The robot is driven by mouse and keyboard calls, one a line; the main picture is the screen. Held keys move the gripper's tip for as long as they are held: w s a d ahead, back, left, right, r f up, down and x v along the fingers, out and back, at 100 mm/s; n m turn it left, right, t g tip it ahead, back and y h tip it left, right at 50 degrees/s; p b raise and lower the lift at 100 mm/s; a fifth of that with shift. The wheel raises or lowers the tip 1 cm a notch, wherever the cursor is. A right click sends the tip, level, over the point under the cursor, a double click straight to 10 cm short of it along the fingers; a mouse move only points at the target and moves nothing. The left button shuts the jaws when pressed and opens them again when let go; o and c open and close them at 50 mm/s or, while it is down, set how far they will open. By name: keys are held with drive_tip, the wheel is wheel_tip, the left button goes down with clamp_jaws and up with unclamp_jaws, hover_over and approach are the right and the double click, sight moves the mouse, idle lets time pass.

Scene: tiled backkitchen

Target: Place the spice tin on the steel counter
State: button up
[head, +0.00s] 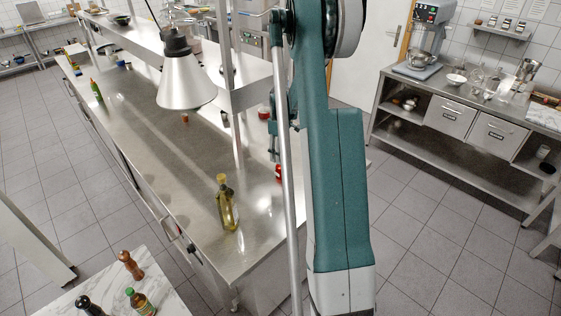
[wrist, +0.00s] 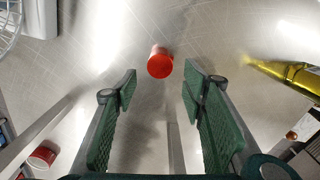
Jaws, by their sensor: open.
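A small red-topped tin (wrist: 160,62), which looks like the spice tin, stands on the steel counter (wrist: 110,50) in the wrist view. My gripper (wrist: 160,88) is open around empty space, with the tin just beyond and between the fingertips, apart from both. In the head view a red tin (head: 279,173) shows on the steel counter (head: 185,205) near its right edge, partly hidden by my arm. A second red tin (wrist: 42,156) shows at the lower left of the wrist view.
A yellow-green oil bottle (head: 227,203) stands on the counter near the tin; it also shows in the wrist view (wrist: 290,72). A hanging lamp (head: 187,80) and shelf posts (head: 237,110) rise over the counter. The counter's front middle is clear.

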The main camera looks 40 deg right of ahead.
drive_tip(key=shift+r, duration=1.55)
drive_tip(key=s+a+r+m+t+h, duration=0.1)
drive_tip(key=s+a+r+t, duration=0.15)
drive_tip(key=a+r, duration=1.05)
drive_tip(key=s+a+r+t, duration=0.1)
drive_tip(key=s+a+r, duration=0.5)
drive_tip(key=a, duration=1)
drive_tip(key=s+a+r+m+t+y, duration=0.1)
drive_tip(key=s+a+r+m+t, duration=0.1)
drive_tip(key=s+a, duration=1.7)
drive_tip(key=a+r+t, duration=0.1)
drive_tip(key=a, duration=0.2)
drive_tip(key=shift+a+r+t, duration=0.2)
drive_tip(key=shift+t, duration=0.15)
